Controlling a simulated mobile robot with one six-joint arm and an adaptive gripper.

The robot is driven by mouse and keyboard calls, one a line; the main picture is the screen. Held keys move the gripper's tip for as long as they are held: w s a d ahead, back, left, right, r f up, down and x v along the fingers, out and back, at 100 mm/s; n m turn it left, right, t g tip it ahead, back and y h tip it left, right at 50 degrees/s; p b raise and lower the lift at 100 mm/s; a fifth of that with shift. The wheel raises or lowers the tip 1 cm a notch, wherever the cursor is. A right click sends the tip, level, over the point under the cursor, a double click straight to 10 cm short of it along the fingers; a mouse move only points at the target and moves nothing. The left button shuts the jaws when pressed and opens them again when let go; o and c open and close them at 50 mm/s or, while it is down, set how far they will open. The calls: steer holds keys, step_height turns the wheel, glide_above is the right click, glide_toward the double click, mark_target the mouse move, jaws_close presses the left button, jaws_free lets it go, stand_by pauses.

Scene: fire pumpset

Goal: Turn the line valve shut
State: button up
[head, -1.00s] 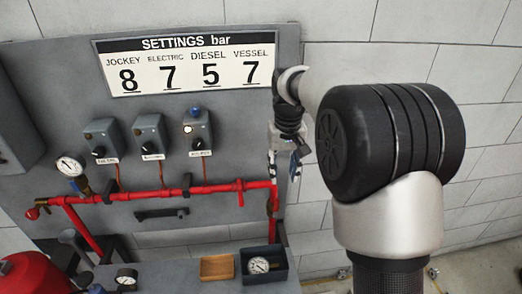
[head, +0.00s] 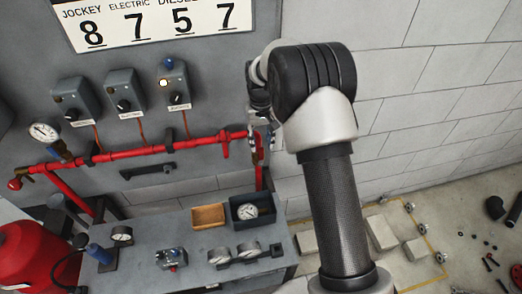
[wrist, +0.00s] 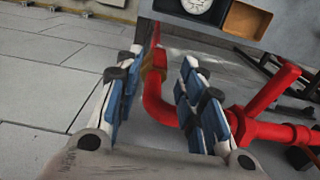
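A red pipe (head: 150,151) runs along the grey panel and turns down at its right end. A brass fitting, likely the line valve's body (wrist: 156,66), sits there, with a narrow red part beyond it that may be its lever or the pipe. My gripper (wrist: 159,66) is open, with blue-padded fingers on either side of the fitting in the wrist view. I cannot tell whether they touch it. In the head view my gripper (head: 265,136) is at the pipe's right end, partly hidden by my wrist.
A red bar (wrist: 272,91) sticks out from the pipe close to the right finger. Below are a grey bench (head: 190,234), a wooden tray (head: 208,216) and a dark box with a gauge (head: 245,211). Loose parts lie on the floor at right.

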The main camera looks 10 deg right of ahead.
mark_target(261, 149)
step_height(261, 149, down, 5)
steer(key=shift+r, duration=0.1)
stand_by(0.3)
jaws_close()
stand_by(0.9)
